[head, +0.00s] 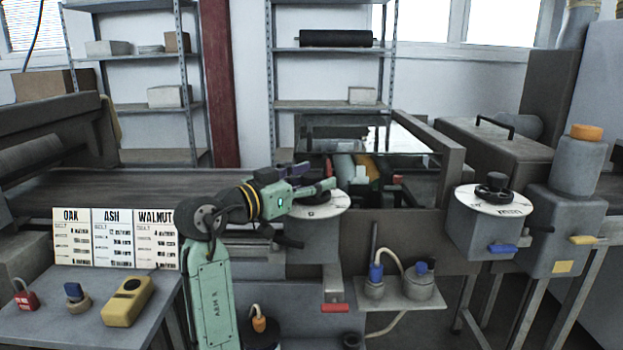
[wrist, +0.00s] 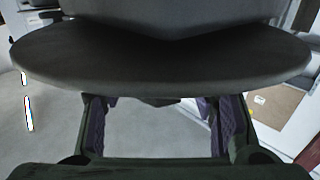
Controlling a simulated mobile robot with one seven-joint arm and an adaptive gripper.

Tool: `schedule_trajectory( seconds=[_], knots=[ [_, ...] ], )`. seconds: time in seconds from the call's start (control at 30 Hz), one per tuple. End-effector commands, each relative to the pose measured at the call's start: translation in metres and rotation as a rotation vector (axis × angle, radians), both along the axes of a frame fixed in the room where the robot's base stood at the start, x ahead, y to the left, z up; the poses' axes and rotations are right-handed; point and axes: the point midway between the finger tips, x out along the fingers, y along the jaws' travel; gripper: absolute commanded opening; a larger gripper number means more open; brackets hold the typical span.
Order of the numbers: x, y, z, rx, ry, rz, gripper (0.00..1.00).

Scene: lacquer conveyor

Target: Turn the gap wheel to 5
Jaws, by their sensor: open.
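Two dial units with white disc scales show in the head view. The middle dial (head: 335,204) has a dark handwheel mostly hidden behind my gripper. The right dial (head: 512,207) carries a black handwheel (head: 493,190) in plain view. I cannot tell from labels which is the gap wheel, and the scale numbers are too small to read. My gripper (head: 318,178), with purple pads, is over the middle dial. It also shows in the wrist view (wrist: 165,125), jaws apart, with grey surface between them. I cannot tell whether it touches the middle wheel.
OAK, ASH and WALNUT cards (head: 112,238) stand on the left table, with a red padlock (head: 25,295) and a yellow device (head: 127,301). A glass-topped frame (head: 452,160) rises behind the middle dial. A small shelf (head: 401,300) with blue-topped items sits between the dials.

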Motion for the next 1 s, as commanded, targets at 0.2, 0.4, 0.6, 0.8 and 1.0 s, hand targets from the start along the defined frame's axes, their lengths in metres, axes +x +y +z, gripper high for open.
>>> schedule_trajectory(
  seconds=[0.2, 0.4, 0.6, 0.8, 1.0],
  knots=[
    [-0.0001, 0.0003, 0.0, 0.0, 0.0, 0.0, 0.43],
    [-0.0002, 0.0004, 0.0001, 0.0, 0.0, 0.0, 0.29],
    [-0.0003, 0.0004, 0.0001, 0.0, 0.0, 0.0, 0.16],
    [-0.0003, 0.0004, 0.0001, 0.0, 0.0, 0.001, 0.05],
    [-0.0004, 0.0002, -0.0003, 0.0, 0.0, 0.022, 0.05]
  ],
)
